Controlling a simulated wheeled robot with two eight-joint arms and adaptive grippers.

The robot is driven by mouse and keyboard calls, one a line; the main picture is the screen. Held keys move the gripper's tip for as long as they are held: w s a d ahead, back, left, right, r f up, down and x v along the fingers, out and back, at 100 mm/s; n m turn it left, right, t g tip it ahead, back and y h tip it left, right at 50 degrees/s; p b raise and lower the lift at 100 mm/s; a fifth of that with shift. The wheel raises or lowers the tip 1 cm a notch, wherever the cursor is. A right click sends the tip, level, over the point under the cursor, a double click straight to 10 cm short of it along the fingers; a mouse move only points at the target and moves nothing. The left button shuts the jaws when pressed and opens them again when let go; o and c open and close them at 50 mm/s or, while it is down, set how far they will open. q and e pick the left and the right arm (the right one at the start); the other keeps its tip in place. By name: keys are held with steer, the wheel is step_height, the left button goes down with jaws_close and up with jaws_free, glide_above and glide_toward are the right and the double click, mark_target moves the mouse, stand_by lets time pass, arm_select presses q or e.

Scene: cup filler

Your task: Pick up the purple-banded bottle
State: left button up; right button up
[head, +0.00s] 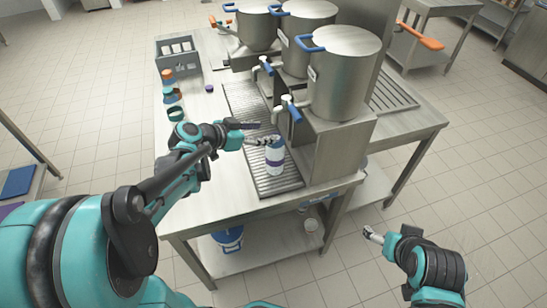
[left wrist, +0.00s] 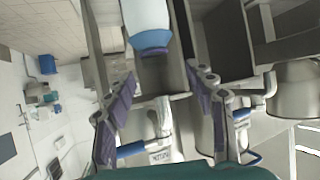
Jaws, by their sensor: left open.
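A white bottle with a blue-purple band (head: 275,158) stands upright on the ribbed drip tray (head: 247,103), below the tap of the nearest pot. My left gripper (head: 257,133) is open beside the bottle's upper part, and its fingers partly hide the bottle's top. In the left wrist view the bottle (left wrist: 148,22) shows at the top, beyond the open fingertips (left wrist: 160,75), with nothing held between them. My right gripper (head: 373,234) is low at the right, away from the table, and its jaws are too small to judge.
Several large steel pots (head: 344,75) with blue-handled taps stand on a raised stand right of the tray. Small jars (head: 172,95), a purple cap-like piece (head: 209,88) and a grey crate (head: 178,56) sit at the table's back left. The table's front left (head: 215,190) is clear.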

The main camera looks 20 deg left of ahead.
mark_target(275, 132)
arm_select(q)
steer(key=x, duration=0.1)
steer(key=b+x, duration=0.1)
steer(key=x, duration=0.1)
steer(key=b+x, duration=0.1)
steer(key=x, duration=0.1)
steer(key=shift+s+d+f, duration=0.15)
steer(key=shift+d+f, duration=0.2)
steer(key=shift+f, duration=0.05)
steer(key=shift+w+d+f, duration=0.1)
steer(key=shift+w+f, duration=0.05)
steer(key=shift+w, duration=0.15)
jaws_close()
